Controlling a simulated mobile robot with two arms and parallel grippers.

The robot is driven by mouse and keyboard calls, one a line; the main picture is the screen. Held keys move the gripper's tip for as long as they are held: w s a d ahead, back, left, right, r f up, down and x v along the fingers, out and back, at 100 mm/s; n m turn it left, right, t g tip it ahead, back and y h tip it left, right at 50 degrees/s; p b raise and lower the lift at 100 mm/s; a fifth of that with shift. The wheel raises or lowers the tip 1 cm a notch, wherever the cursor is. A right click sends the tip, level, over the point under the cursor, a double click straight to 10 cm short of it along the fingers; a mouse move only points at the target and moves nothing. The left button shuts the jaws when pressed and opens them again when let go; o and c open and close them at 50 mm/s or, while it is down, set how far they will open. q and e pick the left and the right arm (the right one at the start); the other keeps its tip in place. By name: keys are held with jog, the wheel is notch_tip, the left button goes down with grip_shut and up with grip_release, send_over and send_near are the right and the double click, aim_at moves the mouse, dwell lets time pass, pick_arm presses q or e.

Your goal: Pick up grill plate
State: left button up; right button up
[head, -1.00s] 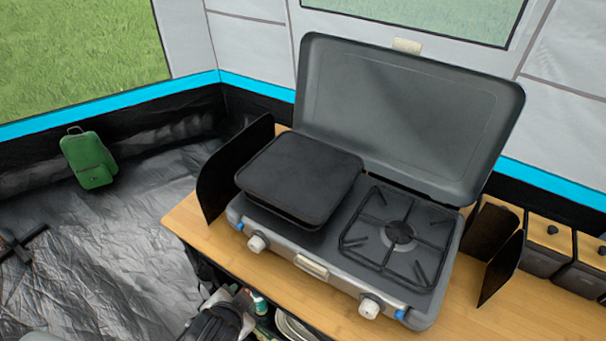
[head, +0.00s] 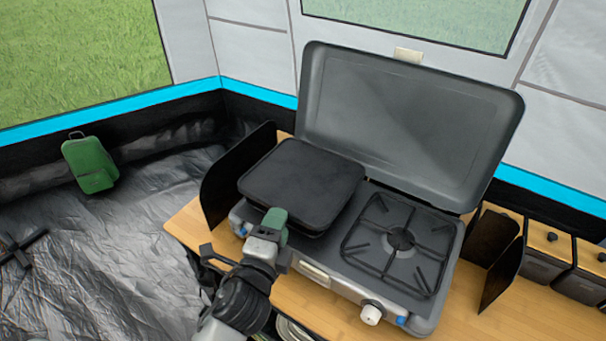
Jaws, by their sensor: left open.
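The grill plate (head: 303,183) is a flat black square slab. It lies on the left burner of the grey two-burner camping stove (head: 340,262) in the head view. My left gripper (head: 275,222), with green fingertips, is at the front edge of the plate, over the stove's front left part. It is open and holds nothing. I cannot tell whether its fingers touch the plate or stand around its edge. My left arm hides the stove's left knob. My right gripper is not in view.
The stove's open lid (head: 408,120) stands behind the plate. A black side panel (head: 236,170) stands close to the plate's left. The right burner (head: 399,240) is bare. Dark containers (head: 546,260) with wooden lids stand at the right. A green bag (head: 90,163) lies on the floor.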

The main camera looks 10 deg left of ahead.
aim_at(284, 205)
pick_arm(q)
jog(key=w+p, duration=0.1)
jog(key=w, duration=0.4)
jog(key=shift+a, duration=0.1)
jog(key=shift+w+f, duration=0.15)
jog(key=shift+w, duration=0.25)
jog(key=shift+s, duration=0.1)
jog(key=shift+c, duration=1.1)
grip_shut()
